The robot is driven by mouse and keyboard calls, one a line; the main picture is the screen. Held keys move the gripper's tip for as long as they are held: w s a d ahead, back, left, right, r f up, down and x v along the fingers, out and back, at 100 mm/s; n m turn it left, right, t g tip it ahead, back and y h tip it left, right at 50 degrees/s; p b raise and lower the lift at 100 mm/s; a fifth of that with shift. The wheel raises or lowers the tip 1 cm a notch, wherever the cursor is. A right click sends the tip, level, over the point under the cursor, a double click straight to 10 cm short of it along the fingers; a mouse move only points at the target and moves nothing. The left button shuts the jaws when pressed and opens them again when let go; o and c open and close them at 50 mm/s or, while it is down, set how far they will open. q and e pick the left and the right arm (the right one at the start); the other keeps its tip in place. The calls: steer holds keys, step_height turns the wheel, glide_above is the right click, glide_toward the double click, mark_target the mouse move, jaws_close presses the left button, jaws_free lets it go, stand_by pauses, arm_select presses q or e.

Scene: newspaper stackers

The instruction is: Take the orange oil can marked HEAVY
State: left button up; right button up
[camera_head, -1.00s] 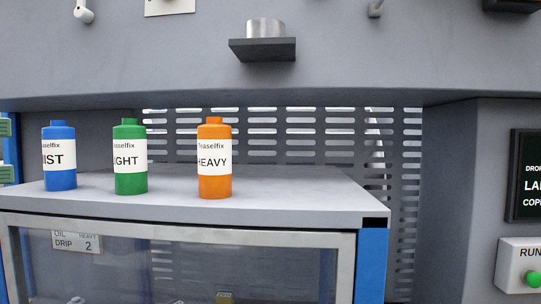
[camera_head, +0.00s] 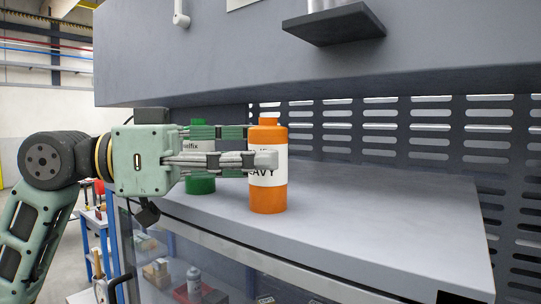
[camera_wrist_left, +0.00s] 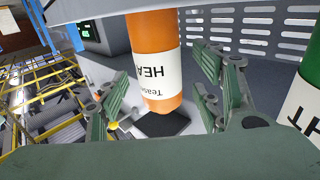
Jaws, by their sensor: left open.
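The orange oil can (camera_head: 268,198) with a white label reading HEAVY stands upright on the grey cabinet top. My left gripper (camera_head: 262,146) reaches in from the left, with its fingers on either side of the can. One finger crosses in front of the label and hides part of it. In the left wrist view the can (camera_wrist_left: 160,92) appears upside down between the open green fingers, and gaps show beside it. I cannot tell how close the fingers are to touching. My right gripper is not in view.
A green can (camera_head: 200,186) stands just left of the orange one, partly hidden behind my left gripper. The cabinet top (camera_head: 390,215) is clear to the right. A slatted grey panel (camera_head: 420,135) stands behind, and a dark ledge (camera_head: 335,25) juts out above.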

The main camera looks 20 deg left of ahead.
arm_select(q)
steer(key=shift+x, duration=1.1)
steer(key=c, duration=1)
steer(key=shift+a+r, duration=0.1)
steer(key=c, duration=0.5)
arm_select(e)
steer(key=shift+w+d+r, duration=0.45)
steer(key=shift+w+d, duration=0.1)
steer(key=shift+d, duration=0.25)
